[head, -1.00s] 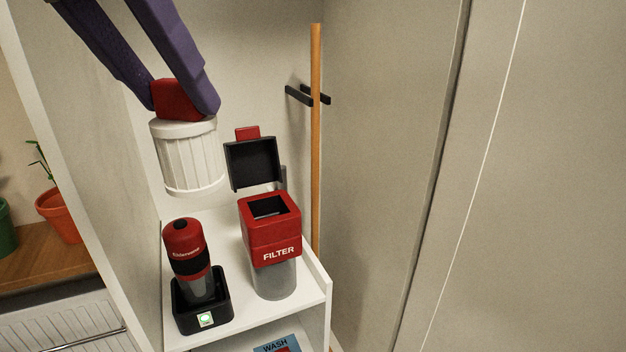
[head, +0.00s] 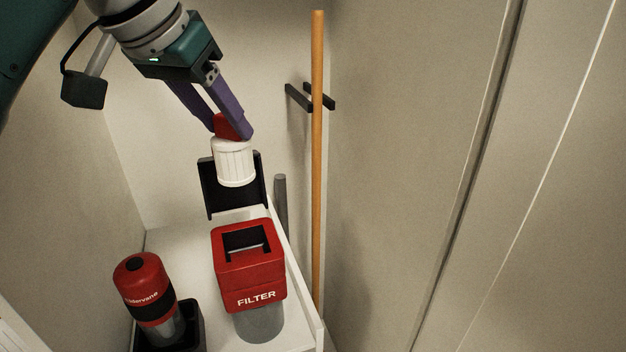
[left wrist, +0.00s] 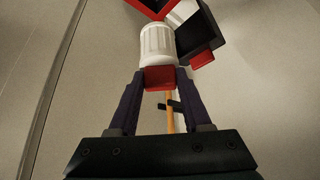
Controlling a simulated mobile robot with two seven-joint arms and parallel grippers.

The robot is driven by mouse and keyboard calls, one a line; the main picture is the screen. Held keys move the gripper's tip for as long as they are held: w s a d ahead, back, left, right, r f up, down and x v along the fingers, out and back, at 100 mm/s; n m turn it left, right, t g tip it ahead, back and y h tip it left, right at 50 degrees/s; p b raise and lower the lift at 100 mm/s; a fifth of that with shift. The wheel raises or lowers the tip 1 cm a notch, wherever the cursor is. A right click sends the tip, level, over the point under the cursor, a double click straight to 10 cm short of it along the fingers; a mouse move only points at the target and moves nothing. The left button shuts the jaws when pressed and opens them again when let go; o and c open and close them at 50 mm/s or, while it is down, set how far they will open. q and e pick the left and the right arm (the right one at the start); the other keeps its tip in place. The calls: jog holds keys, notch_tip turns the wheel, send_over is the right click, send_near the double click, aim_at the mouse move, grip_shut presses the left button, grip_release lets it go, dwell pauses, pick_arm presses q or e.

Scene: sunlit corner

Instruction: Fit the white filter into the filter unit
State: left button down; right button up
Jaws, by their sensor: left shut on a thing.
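The white ribbed filter (head: 235,163) with a red grip on top hangs upright from my left gripper (head: 232,130), whose purple fingers are shut on the red grip. It also shows in the left wrist view (left wrist: 158,42). The filter unit (head: 250,264) is a red box marked FILTER with a square opening, on a clear grey cup. Its black lid (head: 207,188) stands open at the back. In the head view the filter shows above the opening and overlaps the lid; it is outside the unit. My right gripper is not in view.
A red and black handheld device (head: 145,285) stands in a black dock on the white shelf (head: 185,250), left of the unit. A wooden pole (head: 318,150) stands upright at the right by a wall hook. Walls close in on both sides.

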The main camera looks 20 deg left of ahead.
pick_arm(q)
jog(key=shift+s+f, duration=0.1)
jog(key=shift+f, duration=7.6)
jog(key=shift+f, duration=0.15)
jog(key=shift+f+b, duration=0.25)
jog(key=shift+b, duration=0.1)
jog(key=shift+c, duration=1.8)
grip_release()
